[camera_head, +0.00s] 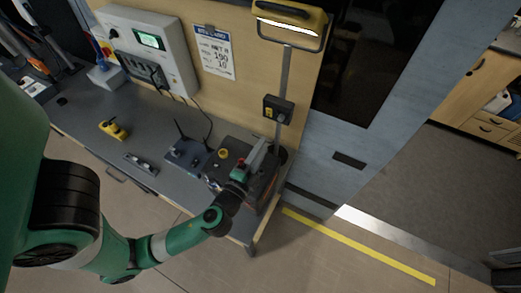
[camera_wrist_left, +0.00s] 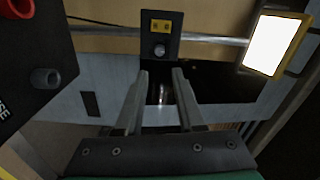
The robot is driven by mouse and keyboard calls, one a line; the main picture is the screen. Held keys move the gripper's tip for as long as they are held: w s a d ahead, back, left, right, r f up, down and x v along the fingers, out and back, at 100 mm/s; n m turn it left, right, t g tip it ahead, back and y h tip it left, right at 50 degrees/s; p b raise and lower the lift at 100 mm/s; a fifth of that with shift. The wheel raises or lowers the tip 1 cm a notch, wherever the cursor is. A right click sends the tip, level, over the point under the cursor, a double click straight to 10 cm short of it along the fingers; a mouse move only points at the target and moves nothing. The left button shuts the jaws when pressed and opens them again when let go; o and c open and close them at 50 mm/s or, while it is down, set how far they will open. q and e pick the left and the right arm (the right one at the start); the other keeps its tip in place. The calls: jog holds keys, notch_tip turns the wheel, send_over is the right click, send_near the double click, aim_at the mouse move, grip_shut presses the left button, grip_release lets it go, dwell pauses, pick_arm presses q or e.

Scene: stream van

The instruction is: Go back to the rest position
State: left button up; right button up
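My left arm, green and black, comes in from the left in the head view. Its gripper (camera_head: 260,152) is at the far right end of the bench, over a dark orange-trimmed machine (camera_head: 262,188). In the left wrist view the two grey fingers (camera_wrist_left: 161,73) stand apart with nothing held between them. Beyond the fingers is a black switch box (camera_wrist_left: 161,35) with a yellow label, on a metal pole; it also shows in the head view (camera_head: 278,109). My right gripper is not in view.
The grey bench (camera_head: 90,120) holds a yellow device (camera_head: 113,130), a small metal part (camera_head: 141,163) and a dark box with antennas (camera_head: 187,154). A lit lamp (camera_head: 288,17) tops the pole. In the wrist view, a black box with a red ring (camera_wrist_left: 35,60) is close at left. Open floor lies right.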

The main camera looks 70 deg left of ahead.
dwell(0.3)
pick_arm(q)
jog(key=w+d+r+n+t, duration=0.2)
jog(key=w+r+n, duration=0.15)
jog(key=r, duration=0.55)
jog(key=w+d+r+n+t+y, duration=0.15)
jog(key=w+r, duration=0.35)
jog(key=r, duration=0.5)
jog(key=w+d+r+n+t, duration=0.1)
jog(key=w+r+n+t, duration=0.2)
jog(key=r, duration=0.6)
jog(key=s+d+r+m+t+h, duration=0.1)
jog(key=d+r+t+h, duration=0.2)
jog(key=d+r+h, duration=0.4)
jog(key=s+d+r+t+h+p, duration=0.1)
jog(key=d+r+t+h, duration=0.2)
jog(key=r, duration=0.6)
jog(key=s+d+r+m+t+h, duration=0.1)
jog(key=d+r+t+h, duration=0.1)
jog(key=d+r+h, duration=0.45)
notch_tip(320, 180, up, 18)
jog(key=a+p, duration=0.1)
jog(key=p, duration=1.6)
jog(key=shift+a, duration=0.3)
